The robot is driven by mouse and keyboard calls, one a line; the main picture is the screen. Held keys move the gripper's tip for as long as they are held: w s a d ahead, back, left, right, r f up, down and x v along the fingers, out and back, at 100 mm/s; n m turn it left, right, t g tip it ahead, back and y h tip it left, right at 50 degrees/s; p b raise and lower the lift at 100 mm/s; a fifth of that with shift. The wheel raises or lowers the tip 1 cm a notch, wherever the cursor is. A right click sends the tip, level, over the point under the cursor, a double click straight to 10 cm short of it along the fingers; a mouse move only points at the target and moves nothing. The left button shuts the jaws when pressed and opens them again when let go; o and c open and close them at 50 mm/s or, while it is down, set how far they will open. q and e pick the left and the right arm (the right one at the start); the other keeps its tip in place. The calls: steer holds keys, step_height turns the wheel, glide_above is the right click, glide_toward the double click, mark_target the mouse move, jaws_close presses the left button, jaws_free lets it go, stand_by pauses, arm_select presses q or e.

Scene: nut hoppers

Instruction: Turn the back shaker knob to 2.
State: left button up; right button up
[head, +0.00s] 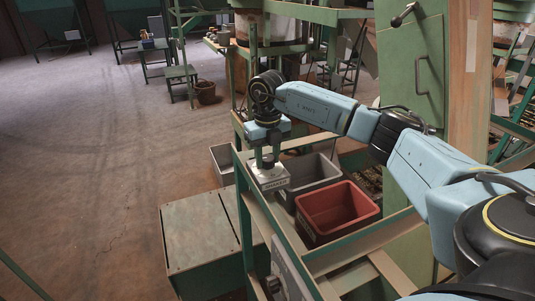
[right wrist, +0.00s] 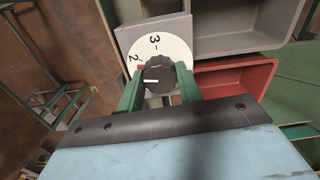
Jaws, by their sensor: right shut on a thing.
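A grey shaker box (head: 268,179) with a label sits on the green frame in the head view. In the right wrist view its white dial (right wrist: 173,47) shows the numerals 2 and 3 at the upper left and top. The dark ribbed knob (right wrist: 159,79) is in the dial's middle, its white line pointing left, below the 2. My right gripper (head: 264,160) reaches down onto the box. In the right wrist view its green fingers (right wrist: 160,88) are shut on the knob from both sides and hide part of the dial. My left gripper is not in view.
A red bin (head: 340,232) and a grey bin (head: 313,160) stand right of the box. A grey panel (head: 291,268) is on the frame nearer to me. A green cabinet (head: 411,95) rises behind my right arm. Open floor lies at left.

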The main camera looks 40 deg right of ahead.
mark_target(268, 157)
steer(key=shift+r+m+p, duration=0.1)
steer(key=shift+m+p, duration=0.2)
steer(key=shift+m, duration=1.4)
steer(key=o, duration=1)
step_height(268, 157, up, 13)
steer(key=b, duration=0.2)
steer(key=shift+r, duration=0.15)
